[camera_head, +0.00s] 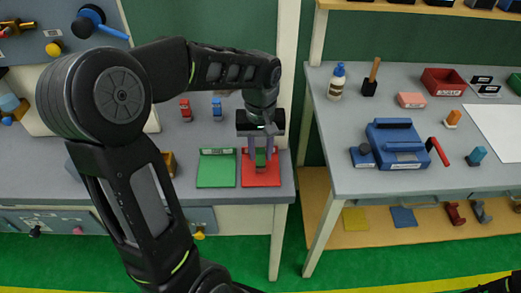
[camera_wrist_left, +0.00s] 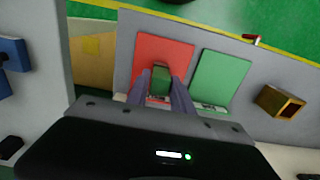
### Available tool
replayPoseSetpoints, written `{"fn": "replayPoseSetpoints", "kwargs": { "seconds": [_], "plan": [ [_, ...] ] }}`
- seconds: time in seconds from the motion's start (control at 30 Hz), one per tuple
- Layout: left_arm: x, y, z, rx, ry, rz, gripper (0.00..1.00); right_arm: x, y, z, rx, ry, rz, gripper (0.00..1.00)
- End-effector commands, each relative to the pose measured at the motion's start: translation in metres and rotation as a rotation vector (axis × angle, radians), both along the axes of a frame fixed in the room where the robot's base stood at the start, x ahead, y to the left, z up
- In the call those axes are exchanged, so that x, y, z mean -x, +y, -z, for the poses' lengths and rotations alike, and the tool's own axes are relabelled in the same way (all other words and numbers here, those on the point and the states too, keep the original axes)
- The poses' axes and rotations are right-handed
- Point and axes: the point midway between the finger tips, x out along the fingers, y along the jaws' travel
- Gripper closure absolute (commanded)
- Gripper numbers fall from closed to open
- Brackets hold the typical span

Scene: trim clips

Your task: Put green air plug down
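The green air plug (camera_head: 260,158) is between the fingertips of my left gripper (camera_head: 260,160), over the red mat (camera_head: 262,181) on the left bench. The gripper points down and its fingers look closed on the plug's two sides. The left wrist view also shows the green plug (camera_wrist_left: 160,80) between the fingers, in front of the red mat (camera_wrist_left: 165,48). I cannot tell whether the plug touches the mat. A green mat (camera_head: 216,176) lies just left of the red one.
A red clip (camera_head: 185,109) and a blue clip (camera_head: 217,109) stand behind the mats. A brown hollow block (camera_wrist_left: 280,103) lies beyond the green mat. The right bench (camera_head: 365,184) holds a blue device (camera_head: 396,142) and other items, across a gap.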

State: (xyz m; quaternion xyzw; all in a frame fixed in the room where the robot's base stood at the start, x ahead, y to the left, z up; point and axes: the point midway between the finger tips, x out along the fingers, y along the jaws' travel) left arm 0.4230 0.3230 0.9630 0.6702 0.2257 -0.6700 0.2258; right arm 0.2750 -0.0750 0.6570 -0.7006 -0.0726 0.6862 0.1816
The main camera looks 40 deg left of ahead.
Motion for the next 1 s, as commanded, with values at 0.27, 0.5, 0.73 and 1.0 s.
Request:
{"fn": "replayPoseSetpoints", "kwargs": {
  "seconds": [0.27,0.5,0.73,1.0],
  "plan": [
    [0.0,0.0,0.0,0.001,0.001,0.0,0.55,0.0,0.0,0.0,0.0,0.0,0.0,1.0],
    [0.0,0.0,-0.004,0.001,0.001,0.0,0.55,0.0,0.0,-0.004,0.0,0.0,0.0,1.0],
    [-0.001,0.0,-0.029,0.0,-0.004,-0.001,0.55,0.0,0.0,0.0,0.0,0.0,0.0,1.0],
    [-0.001,0.0,-0.085,0.0,-0.005,0.0,0.55,0.0,0.0,0.002,-0.001,-0.001,-0.001,1.0]
  ]
}}
